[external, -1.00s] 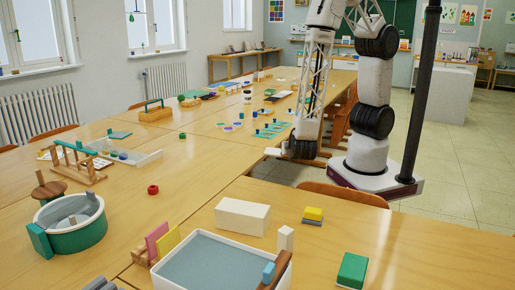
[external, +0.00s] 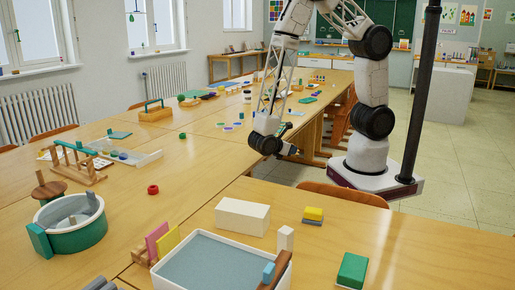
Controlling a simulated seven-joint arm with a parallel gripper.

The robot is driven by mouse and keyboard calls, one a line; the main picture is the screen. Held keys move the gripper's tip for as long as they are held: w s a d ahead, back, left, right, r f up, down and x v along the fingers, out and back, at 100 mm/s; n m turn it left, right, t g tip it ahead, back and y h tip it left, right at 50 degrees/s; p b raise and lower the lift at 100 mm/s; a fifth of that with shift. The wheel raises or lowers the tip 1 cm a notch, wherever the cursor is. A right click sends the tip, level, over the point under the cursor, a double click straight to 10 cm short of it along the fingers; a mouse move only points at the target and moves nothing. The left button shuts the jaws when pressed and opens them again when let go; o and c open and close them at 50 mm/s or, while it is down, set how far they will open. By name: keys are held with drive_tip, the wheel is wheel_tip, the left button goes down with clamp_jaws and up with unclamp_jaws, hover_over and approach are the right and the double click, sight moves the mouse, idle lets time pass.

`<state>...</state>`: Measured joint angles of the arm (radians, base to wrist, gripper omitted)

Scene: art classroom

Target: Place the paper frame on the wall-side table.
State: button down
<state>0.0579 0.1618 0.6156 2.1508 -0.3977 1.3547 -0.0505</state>
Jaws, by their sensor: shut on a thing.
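My gripper (external: 289,150) hangs at the right edge of the long middle table, beyond the black wrist joint, pointing right. It is small and partly hidden by the wrist. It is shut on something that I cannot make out. I cannot pick out the paper frame for certain. A narrow wooden table (external: 222,63) stands against the far wall at the back left, a long way from my gripper. Small items stand on it, too small to tell apart.
The long middle table (external: 205,165) carries several craft items, among them a red ring (external: 153,189) and a green tub (external: 75,238). The near table holds a white tray (external: 215,238), a cream box (external: 242,215) and a green block (external: 352,270). Open floor lies right of my base.

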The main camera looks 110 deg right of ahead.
drive_tip(key=m+y, duration=0.3)
drive_tip(key=w+m+y, duration=0.1)
drive_tip(key=y, duration=0.1)
drive_tip(key=shift+d+f+g, duration=0.15)
drive_tip(key=shift+f+g, duration=0.1)
drive_tip(key=shift+g, duration=0.15)
drive_tip(key=w+d+m+t+y, duration=0.2)
drive_tip(key=w+m+t+y, duration=0.1)
drive_tip(key=w+m+y, duration=0.1)
drive_tip(key=w+d+m+t+y, duration=0.2)
drive_tip(key=w+m+t+y, duration=0.1)
drive_tip(key=w+m+y, duration=0.1)
drive_tip(key=w+d+m+t+y, duration=0.3)
drive_tip(key=w+m+y, duration=0.1)
drive_tip(key=m, duration=0.2)
drive_tip(key=shift+w+d+r+m+t, duration=0.1)
drive_tip(key=shift+w+r+m+t, duration=0.1)
drive_tip(key=shift+r+m+t, duration=0.15)
drive_tip(key=w+d+r+m+t, duration=0.1)
drive_tip(key=w+d+m+t, duration=0.1)
drive_tip(key=d, duration=0.2)
drive_tip(key=w+d+r+m+t, duration=0.1)
drive_tip(key=w+d+m+t, duration=0.2)
drive_tip(key=d, duration=0.1)
drive_tip(key=w+d+r+m+t, duration=0.1)
drive_tip(key=w+d+m+t, duration=0.1)
drive_tip(key=d, duration=0.3)
drive_tip(key=shift+w+m+t, duration=0.25)
drive_tip(key=shift+w+t, duration=0.05)
drive_tip(key=shift+t, duration=0.45)
